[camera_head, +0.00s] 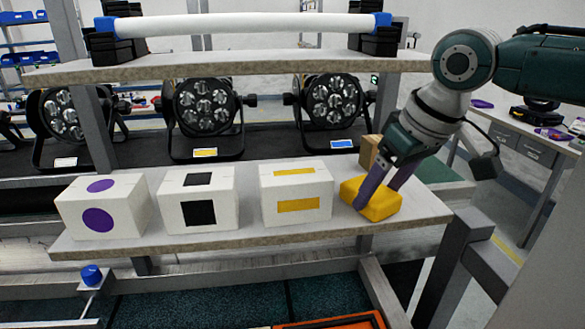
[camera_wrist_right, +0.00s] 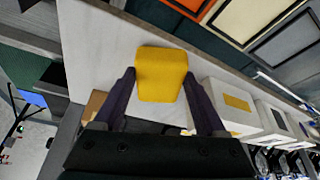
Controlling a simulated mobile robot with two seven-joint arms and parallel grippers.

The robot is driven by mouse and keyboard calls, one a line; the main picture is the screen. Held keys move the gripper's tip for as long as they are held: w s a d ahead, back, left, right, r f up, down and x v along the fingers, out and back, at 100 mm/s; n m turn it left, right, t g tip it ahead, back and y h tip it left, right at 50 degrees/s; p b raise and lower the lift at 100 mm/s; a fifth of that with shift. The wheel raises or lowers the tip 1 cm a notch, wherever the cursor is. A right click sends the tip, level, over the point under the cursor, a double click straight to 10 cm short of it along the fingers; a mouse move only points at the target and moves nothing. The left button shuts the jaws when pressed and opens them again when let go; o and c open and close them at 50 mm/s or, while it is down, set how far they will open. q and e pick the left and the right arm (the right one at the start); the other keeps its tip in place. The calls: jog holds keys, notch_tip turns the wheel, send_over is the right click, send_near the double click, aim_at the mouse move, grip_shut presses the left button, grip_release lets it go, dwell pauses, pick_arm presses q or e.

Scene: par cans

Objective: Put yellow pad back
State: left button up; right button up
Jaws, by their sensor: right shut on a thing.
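The yellow pad (camera_head: 378,200) lies at the right end of the lower shelf (camera_head: 420,211), beside the white box with yellow bars (camera_head: 297,190). My right gripper (camera_head: 375,188) comes down on it from the upper right, with its purple fingers at the pad. In the right wrist view the pad (camera_wrist_right: 161,74) sits between the two fingers (camera_wrist_right: 162,84), and the gripper is shut on it. The pad appears to be on or just above the shelf; I cannot tell which. My left gripper is not in view.
White boxes with a black square (camera_head: 199,214) and a purple circle (camera_head: 99,220) stand further left. A small brown box (camera_head: 369,152) is behind the pad. Stage lights (camera_head: 329,101) stand behind, under an upper shelf (camera_head: 240,65). A metal post (camera_head: 465,245) rises at the right.

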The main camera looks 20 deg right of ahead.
jog(key=o, duration=1.1)
jog(key=shift+o, duration=0.2)
jog(key=v, duration=1.2)
